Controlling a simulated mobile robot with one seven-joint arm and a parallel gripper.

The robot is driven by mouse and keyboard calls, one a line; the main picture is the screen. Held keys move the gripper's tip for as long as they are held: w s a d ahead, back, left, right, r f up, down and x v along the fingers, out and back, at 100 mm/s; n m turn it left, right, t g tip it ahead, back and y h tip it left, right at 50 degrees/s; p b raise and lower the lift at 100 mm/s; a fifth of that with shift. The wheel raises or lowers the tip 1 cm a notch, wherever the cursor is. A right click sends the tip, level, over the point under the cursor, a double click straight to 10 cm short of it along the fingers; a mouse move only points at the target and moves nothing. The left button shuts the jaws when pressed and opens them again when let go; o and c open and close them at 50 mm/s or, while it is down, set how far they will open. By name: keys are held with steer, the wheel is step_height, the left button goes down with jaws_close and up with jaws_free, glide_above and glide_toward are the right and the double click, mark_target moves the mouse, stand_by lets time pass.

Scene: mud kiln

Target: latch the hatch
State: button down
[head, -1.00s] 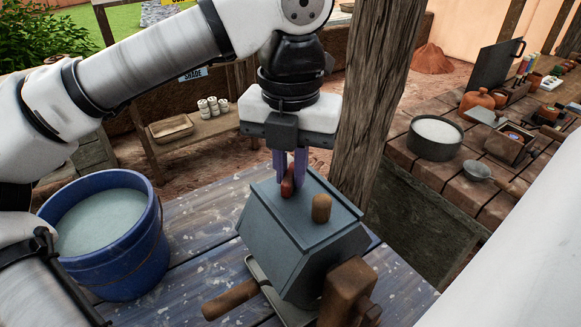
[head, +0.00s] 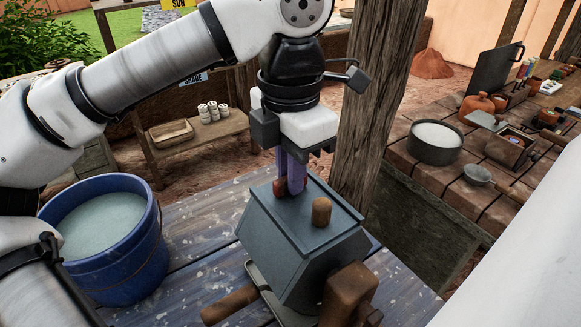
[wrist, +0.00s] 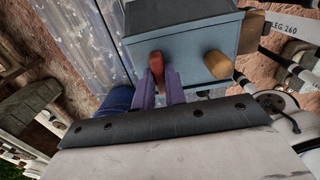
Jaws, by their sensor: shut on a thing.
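The grey-blue box (head: 290,243) stands on the painted table, with a flat lid-like top face. A red latch piece (head: 279,188) is on that face, and a wooden knob (head: 321,211) stands beside it. My gripper (head: 289,190), with purple fingers, points down and is shut on the red latch piece. The wrist view shows the red piece (wrist: 157,68) between the two fingers, with the knob (wrist: 217,64) to its right. The fingers partly hide the red piece in the head view. How the latch engages cannot be seen.
A blue bucket (head: 158,248) of pale liquid stands left of the box. Wooden handles (head: 231,303) and a wooden block (head: 348,292) are at the box's front. A wooden post (head: 375,100) rises close behind. A brick counter with a pot (head: 435,157) lies right.

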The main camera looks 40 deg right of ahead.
stand_by(0.5)
steer(key=c, duration=1.4)
jaws_free()
steer(key=shift+c, duration=0.2)
steer(key=shift+r, duration=0.1)
step_height(320, 180, up, 14)
steer(key=p, duration=0.2)
steer(key=shift+p, duration=0.35)
steer(key=shift+f, duration=0.2)
